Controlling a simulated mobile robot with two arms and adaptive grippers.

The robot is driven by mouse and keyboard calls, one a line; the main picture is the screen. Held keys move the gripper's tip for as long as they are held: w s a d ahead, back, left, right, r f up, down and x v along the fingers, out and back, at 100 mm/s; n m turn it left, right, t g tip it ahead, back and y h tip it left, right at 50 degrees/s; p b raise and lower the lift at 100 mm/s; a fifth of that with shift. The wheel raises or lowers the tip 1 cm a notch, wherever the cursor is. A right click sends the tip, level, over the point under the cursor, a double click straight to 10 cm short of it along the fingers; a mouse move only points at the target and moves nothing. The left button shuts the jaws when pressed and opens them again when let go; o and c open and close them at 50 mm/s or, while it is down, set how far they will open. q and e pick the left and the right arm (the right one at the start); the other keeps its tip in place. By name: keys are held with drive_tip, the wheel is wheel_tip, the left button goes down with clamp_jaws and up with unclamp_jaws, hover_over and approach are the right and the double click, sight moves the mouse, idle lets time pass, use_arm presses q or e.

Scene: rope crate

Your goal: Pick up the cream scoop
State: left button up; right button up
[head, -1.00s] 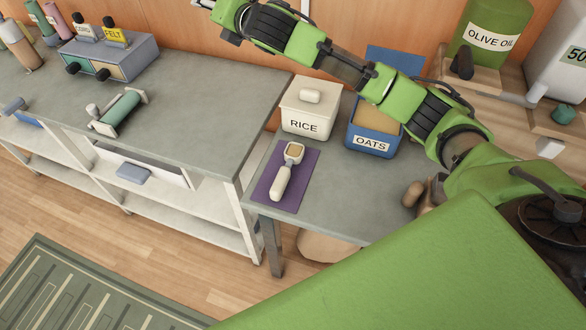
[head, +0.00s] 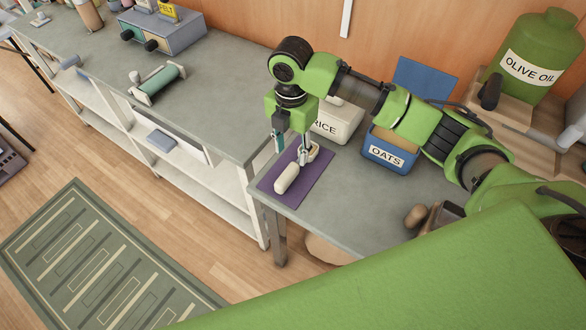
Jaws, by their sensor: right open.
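The cream scoop (head: 286,180) lies on a purple mat (head: 316,187) on the grey table, its handle toward the front and its bowl toward the back. My right gripper (head: 291,152) points down over the mat with its two fingers apart and nothing held between them. One finger covers part of the scoop near the bowl; whether it touches the scoop I cannot tell. My left gripper is not in view.
Behind the mat stand the white RICE box (head: 342,125), partly hidden by my arm, and the blue OATS box (head: 386,157). The OLIVE OIL can (head: 532,65) is at the back right. A longer grey bench (head: 205,90) adjoins on the left.

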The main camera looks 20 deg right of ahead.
sight(291, 168)
wheel_tip(291, 168, down, 4)
drive_tip(key=shift+r, duration=0.25)
wheel_tip(291, 168, down, 5)
drive_tip(key=shift+a+r+p, duration=0.1)
drive_tip(key=shift+a+p, duration=0.05)
drive_tip(key=shift+p, duration=0.65)
drive_tip(key=shift+f, duration=0.35)
clamp_jaws()
